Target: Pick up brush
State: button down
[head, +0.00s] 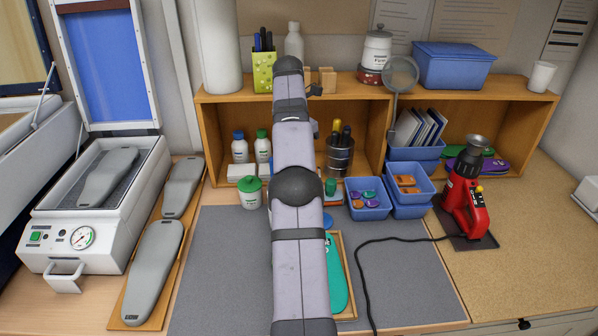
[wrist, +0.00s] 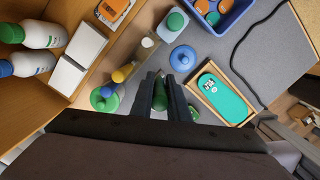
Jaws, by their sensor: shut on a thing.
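In the wrist view my gripper (wrist: 160,85) is shut on a dark green thing (wrist: 159,97), which I take to be the brush. Only a small green part of it shows between the fingers; the rest is hidden. In the head view my arm covers the gripper and the held thing. A dark mesh cup (head: 339,160) with yellow and black handles stands in the shelf, right of my arm. In the wrist view a yellow-ended handle (wrist: 119,76) shows left of the fingers.
A green-lidded jar (head: 250,192) stands left of my arm. A wooden tray (head: 349,285) with a teal insole (head: 336,277) lies on the grey mat (head: 225,270). Blue bins (head: 368,212) and a red heat tool (head: 465,200) with a cord are to the right. The wooden shelf (head: 520,108) runs behind.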

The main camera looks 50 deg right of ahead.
jog(key=s+a+b, duration=0.8)
jog(key=b, duration=0.1)
jog(key=shift+s+a+b, duration=0.3)
jog(key=shift+a+b, duration=0.05)
jog(key=shift+b, duration=0.05)
dwell(0.6)
jog(key=s+r+m+t+p, duration=0.1)
jog(key=s+r+p, duration=0.3)
jog(key=r+p, duration=1.05)
jog(key=w+d+f+t+y+p, duration=0.1)
jog(key=w+d+f+t+p, duration=0.1)
jog(key=w+f+p, duration=0.3)
jog(key=w+d+f, duration=0.1)
jog(key=w+f, duration=0.3)
jog(key=f, duration=0.2)
jog(key=shift+w+f+n+t+p, duration=0.15)
jog(key=shift+w+n+t+p, duration=0.2)
jog(key=shift+n+t, duration=0.05)
